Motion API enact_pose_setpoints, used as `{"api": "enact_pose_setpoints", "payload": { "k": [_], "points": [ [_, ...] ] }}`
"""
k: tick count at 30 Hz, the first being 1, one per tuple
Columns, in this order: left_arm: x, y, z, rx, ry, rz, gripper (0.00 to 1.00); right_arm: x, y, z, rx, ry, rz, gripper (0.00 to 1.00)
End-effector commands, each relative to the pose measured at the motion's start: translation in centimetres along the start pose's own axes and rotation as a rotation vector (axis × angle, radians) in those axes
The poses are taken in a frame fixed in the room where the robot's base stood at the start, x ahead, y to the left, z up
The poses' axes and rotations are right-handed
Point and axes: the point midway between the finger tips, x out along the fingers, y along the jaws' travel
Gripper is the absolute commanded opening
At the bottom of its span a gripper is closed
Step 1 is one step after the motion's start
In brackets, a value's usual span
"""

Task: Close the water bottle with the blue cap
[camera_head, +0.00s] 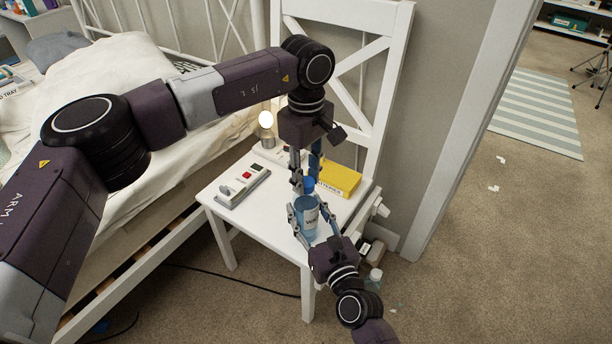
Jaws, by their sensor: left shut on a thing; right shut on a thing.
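The water bottle (306,228) is light blue with a white label and stands upright at the front right of the white chair seat (228,217). My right gripper (306,216) reaches in from the front and is shut around the bottle's body. The blue cap (308,184) is right above the bottle's top. My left gripper (304,182) points down from above and is shut on the cap. Whether the cap touches the bottle's neck cannot be told, as the fingers partly hide this spot.
A yellow batteries box (341,180) lies close behind the bottle. A grey power strip with a red switch (243,187) lies to the left on the seat. A lit bulb (266,119) stands at the back. The bed (100,90) is left of the chair, and small items are on the floor beside it.

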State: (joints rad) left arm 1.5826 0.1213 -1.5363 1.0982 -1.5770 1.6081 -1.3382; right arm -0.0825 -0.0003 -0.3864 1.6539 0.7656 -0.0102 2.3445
Motion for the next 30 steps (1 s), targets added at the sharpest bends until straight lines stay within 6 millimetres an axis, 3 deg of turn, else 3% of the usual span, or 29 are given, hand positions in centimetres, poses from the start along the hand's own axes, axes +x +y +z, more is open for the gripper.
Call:
{"api": "enact_pose_setpoints", "payload": {
  "k": [21, 30],
  "points": [
    [0.03, 0.03, -0.06, 1.307, 0.001, 0.001, 0.19, -0.02, -0.02, -0.08, -0.001, 0.001, 0.0, 0.0],
    [0.04, 0.03, -0.06, 1.547, 0.002, 0.001, 0.19, -0.02, -0.02, -0.08, -0.001, 0.002, 0.0, 0.0]
  ]
}}
